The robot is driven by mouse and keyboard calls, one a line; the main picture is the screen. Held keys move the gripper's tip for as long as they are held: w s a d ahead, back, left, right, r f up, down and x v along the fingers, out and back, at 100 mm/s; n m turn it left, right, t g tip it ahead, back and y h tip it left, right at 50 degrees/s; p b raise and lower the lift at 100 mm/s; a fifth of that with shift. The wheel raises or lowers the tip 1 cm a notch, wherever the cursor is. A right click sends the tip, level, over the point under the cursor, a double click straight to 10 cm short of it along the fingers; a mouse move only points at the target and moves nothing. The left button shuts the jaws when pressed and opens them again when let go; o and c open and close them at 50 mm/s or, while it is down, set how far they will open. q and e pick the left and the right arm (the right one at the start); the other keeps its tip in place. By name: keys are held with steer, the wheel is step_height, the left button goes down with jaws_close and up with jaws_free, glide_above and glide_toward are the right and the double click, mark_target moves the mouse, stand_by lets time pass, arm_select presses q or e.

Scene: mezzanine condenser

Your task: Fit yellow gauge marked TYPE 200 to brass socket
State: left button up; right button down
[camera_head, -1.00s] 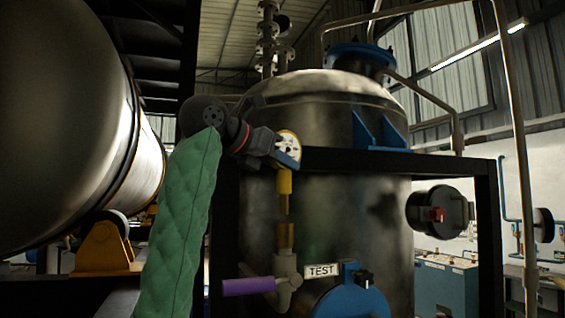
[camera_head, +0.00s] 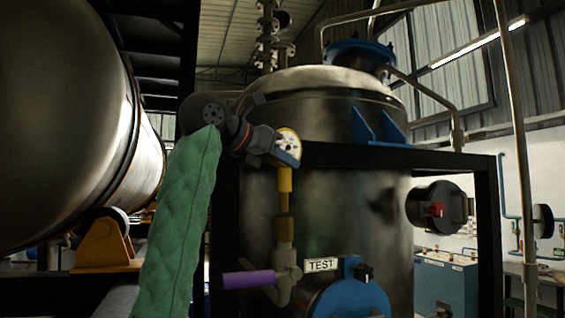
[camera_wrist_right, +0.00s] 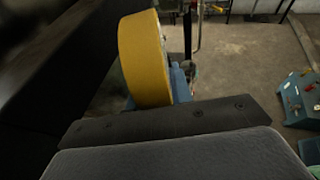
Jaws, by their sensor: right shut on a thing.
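The gauge (camera_head: 288,142) has a pale dial and a yellow stem that hangs down upright, its lower part darker. Its yellow rim fills the upper middle of the right wrist view (camera_wrist_right: 143,60). The TYPE 200 mark is not legible. My right gripper (camera_head: 284,157), on the green-sleeved arm, is shut on the gauge. The brass socket (camera_head: 284,232) stands upright on a grey valve directly below the stem. The stem's lower end is at or very near the socket's top; I cannot tell if they touch. My left gripper is not in view.
A purple valve handle (camera_head: 248,280) sticks out left of the valve. A TEST label (camera_head: 321,264) and a blue round flange (camera_head: 352,297) are right of it. A black frame bar (camera_head: 385,158) crosses the steel vessel (camera_head: 335,220) behind the gauge.

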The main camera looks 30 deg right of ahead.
mark_target(278, 183)
stand_by(0.6)
steer(key=shift+b, duration=0.3)
stand_by(0.9)
steer(key=shift+f+b, duration=2.05)
steer(key=shift+f, duration=0.4)
steer(key=c, duration=1.2)
jaws_free()
steer(key=shift+o, duration=0.2)
steer(key=shift+a, duration=0.15)
